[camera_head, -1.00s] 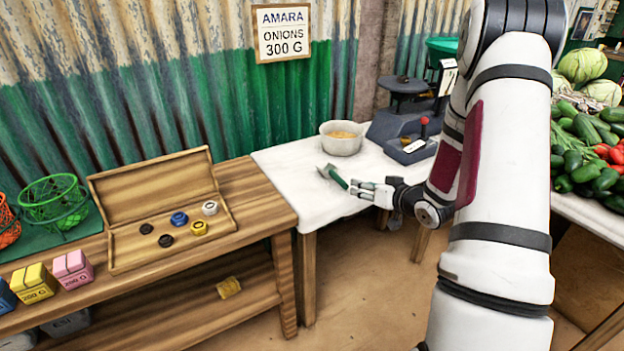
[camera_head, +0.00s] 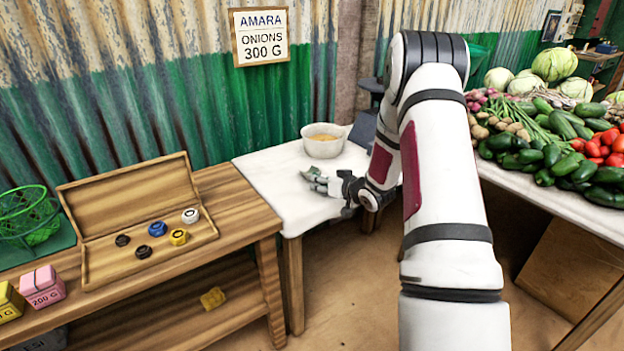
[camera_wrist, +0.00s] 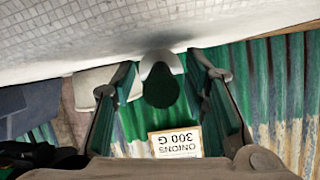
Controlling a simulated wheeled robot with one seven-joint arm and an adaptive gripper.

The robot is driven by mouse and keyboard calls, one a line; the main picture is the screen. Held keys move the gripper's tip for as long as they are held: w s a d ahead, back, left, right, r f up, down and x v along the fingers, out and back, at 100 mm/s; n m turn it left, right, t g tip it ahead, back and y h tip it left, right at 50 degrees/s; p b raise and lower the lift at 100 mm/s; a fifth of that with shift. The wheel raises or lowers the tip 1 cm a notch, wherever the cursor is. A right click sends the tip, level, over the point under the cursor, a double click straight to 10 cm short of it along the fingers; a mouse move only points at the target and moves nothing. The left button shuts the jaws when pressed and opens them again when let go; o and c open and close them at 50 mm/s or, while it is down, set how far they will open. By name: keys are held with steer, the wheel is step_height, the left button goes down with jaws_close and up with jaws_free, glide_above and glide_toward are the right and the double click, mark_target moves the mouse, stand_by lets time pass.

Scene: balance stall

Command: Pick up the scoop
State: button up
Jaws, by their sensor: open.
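My gripper (camera_wrist: 162,78) is open, with one finger on each side of the scoop and visible gaps between. The fingers partly hide the scoop in the head view.
A pale bowl (camera_head: 323,148) with yellowish contents stands behind the scoop. A grey scale (camera_head: 363,128) is partly hidden by my arm. An open wooden box (camera_head: 100,262) with several weights lies on the wooden bench to the left. Vegetables fill the right-hand table.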

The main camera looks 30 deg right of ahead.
steer(key=shift+w, duration=0.15)
jaws_close()
